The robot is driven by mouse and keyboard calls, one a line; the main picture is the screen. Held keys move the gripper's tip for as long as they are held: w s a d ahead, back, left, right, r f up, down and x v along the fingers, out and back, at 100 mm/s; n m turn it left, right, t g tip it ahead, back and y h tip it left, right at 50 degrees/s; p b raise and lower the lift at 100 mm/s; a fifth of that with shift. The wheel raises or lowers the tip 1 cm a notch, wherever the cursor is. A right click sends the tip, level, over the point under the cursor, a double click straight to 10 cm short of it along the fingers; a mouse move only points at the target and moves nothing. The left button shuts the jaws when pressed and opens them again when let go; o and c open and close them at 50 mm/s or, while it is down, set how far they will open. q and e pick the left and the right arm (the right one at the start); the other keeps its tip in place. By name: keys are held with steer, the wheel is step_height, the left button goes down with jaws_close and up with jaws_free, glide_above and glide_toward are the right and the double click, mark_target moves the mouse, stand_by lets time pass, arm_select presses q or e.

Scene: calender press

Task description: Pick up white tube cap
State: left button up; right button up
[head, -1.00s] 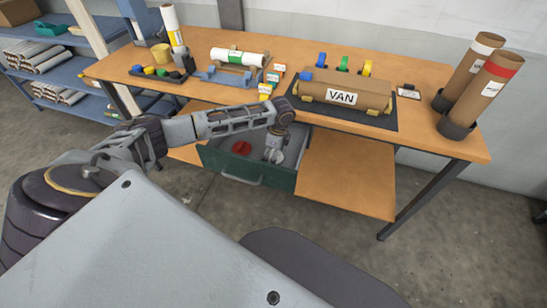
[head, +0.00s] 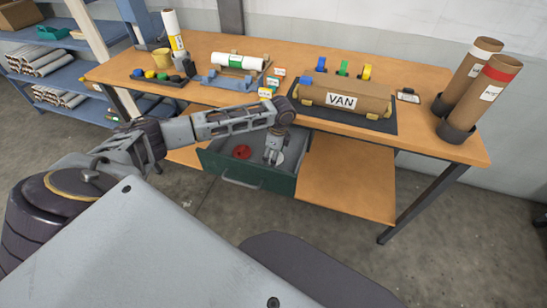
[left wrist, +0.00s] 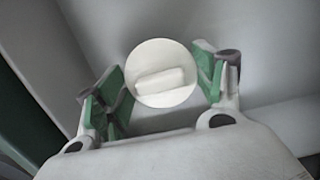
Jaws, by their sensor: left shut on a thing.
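The white tube cap (left wrist: 162,73) is a round disc with a raised bar across it, seen in the left wrist view between my fingers. In the head view the white cap (head: 279,158) is mostly hidden by my gripper inside the open green drawer (head: 248,176). My left gripper (head: 273,157) reaches down into the drawer and is shut on the white cap. Its green-padded fingers (left wrist: 162,85) stand on either side of the cap in the left wrist view. My right gripper is in neither view.
A red cap (head: 241,152) lies in the drawer left of my gripper. The wooden bench (head: 430,137) above carries a brown tube marked VAN (head: 345,95), upright tubes (head: 490,85) at right and a white tube (head: 240,61) in a blue holder. A lower shelf (head: 345,180) is bare.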

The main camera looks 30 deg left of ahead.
arm_select(q)
step_height(320, 180, up, 7)
steer(key=shift+r+p, duration=0.15)
steer(key=shift+p, duration=0.25)
steer(key=shift+r, duration=0.5)
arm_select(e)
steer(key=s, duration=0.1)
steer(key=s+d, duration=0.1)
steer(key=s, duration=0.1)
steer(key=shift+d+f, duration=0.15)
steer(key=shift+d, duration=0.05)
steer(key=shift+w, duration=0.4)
